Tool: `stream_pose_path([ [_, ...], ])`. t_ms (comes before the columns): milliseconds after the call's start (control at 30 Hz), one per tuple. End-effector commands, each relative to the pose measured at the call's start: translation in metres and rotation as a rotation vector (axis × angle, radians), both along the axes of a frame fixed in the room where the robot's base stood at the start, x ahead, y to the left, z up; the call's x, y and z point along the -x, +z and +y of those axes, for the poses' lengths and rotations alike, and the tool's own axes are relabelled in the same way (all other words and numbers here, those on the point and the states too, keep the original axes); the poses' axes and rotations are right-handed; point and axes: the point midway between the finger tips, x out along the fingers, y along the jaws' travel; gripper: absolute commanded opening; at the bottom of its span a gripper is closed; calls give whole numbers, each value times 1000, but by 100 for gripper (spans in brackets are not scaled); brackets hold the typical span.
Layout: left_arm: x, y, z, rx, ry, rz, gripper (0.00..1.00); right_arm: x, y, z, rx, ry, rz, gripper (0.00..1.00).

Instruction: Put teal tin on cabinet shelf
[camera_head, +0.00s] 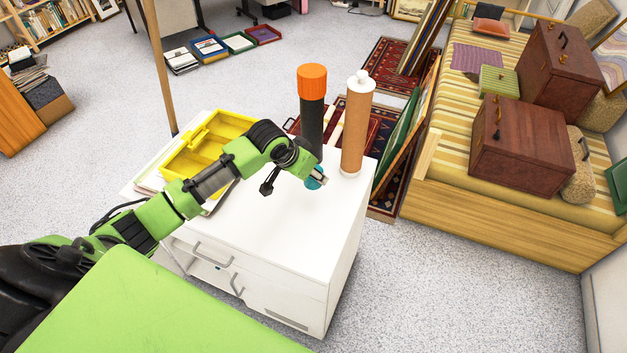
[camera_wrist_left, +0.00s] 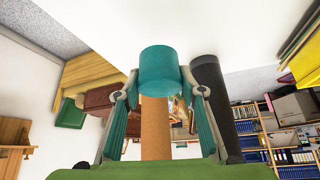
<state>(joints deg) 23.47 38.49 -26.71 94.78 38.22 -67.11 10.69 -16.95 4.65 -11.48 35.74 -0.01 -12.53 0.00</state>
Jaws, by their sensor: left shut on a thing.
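The teal tin (camera_head: 314,183) is held at the far part of the white cabinet's top (camera_head: 285,225), mostly hidden by my gripper in the head view. My left gripper (camera_head: 318,179) is shut on it. In the left wrist view the teal tin (camera_wrist_left: 160,68) sits between the two fingers of my left gripper (camera_wrist_left: 159,80). I cannot tell whether the tin touches the cabinet top. The cabinet's front has handles and what looks like an open gap (camera_head: 203,270) below the upper handle. My right gripper is not in view.
A black cylinder with an orange cap (camera_head: 312,85) and a tan cylinder with a white top (camera_head: 357,125) stand close behind the tin. A yellow tray (camera_head: 205,150) lies at the left on the cabinet. The near right of the top is clear. A daybed (camera_head: 510,225) stands right.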

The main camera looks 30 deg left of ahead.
Motion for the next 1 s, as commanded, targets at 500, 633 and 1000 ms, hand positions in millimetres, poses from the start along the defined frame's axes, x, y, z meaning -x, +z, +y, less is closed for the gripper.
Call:
stream_pose_path([
  [500, -27, -54, 10, 1, 1, -2, 12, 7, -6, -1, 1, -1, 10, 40],
  [633, -27, -61, 11, 0, 1, -5, 12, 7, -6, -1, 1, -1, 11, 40],
  [1000, -26, -65, 10, 0, 1, -3, 40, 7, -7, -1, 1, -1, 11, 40],
])
